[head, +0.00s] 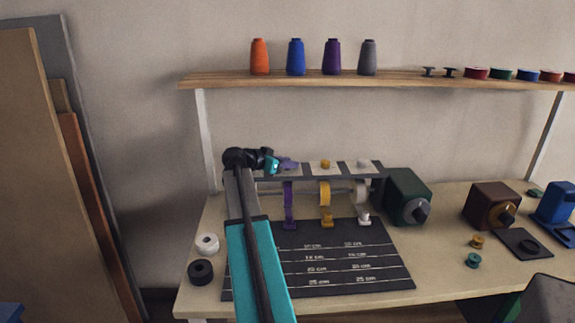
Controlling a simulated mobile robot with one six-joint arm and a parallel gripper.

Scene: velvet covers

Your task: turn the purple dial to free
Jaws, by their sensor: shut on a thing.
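A dark rack (343,172) stands at the back of the workbench, with light plates along its top. The purple dial (289,165) sits at the left part of this top, left of a yellow dial (325,164) and a white dial (363,163). My gripper (280,164) reaches in from the left and is shut on the purple dial, partly hiding it. The dial's pointing direction and any label beside it are too small to read. A purple ribbon (289,203) hangs below it, in line with the purple dial.
A yellow ribbon (325,199) and a white ribbon (362,197) hang beside the purple one. A black marked mat (350,275) lies in front. A green box (406,196) stands to the right. A shelf (400,80) with thread cones runs above the rack.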

